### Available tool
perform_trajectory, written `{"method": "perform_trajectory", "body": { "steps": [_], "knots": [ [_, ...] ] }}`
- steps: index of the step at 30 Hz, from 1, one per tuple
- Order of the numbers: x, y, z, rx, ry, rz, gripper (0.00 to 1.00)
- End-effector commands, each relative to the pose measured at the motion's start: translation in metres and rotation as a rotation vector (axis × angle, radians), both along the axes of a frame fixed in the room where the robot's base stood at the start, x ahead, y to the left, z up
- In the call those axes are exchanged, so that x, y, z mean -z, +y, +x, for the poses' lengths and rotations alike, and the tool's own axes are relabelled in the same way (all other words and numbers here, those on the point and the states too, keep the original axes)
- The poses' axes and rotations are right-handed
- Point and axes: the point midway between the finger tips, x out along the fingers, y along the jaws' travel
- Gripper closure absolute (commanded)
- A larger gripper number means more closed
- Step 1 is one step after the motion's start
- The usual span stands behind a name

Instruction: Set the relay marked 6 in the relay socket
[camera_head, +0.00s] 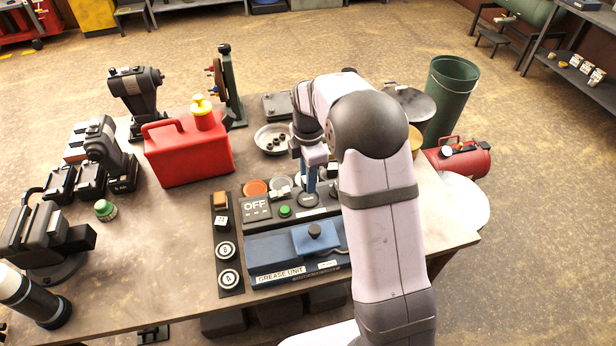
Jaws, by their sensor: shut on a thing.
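My gripper (312,165) points down over the back right of the dark panel with the OFF display (257,209). It is shut on a narrow blue upright piece (311,182), which shows just above a dark round part (307,199) on that panel. I cannot tell whether they touch. I cannot make out the relay socket.
A blue grease unit (268,249) stands in front of the panel. A red can (188,155) with a yellow cap and a metal bowl (271,139) stand behind. Black tools crowd the left. My arm hides the table's right part. Bare tabletop (160,250) lies left of the strip.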

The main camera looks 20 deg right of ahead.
Motion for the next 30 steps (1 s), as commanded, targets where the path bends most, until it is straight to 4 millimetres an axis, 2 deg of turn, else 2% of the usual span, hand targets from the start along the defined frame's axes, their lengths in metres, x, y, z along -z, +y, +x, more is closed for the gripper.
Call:
{"method": "perform_trajectory", "body": {
  "steps": [3,12,30],
  "knots": [
    [0.015,0.0,0.0,0.0,0.001,0.0,0.99],
    [0.034,0.0,0.0,0.0,0.0,0.0,0.99],
    [0.036,0.0,0.0,0.0,0.0,0.0,0.99]
  ]
}}
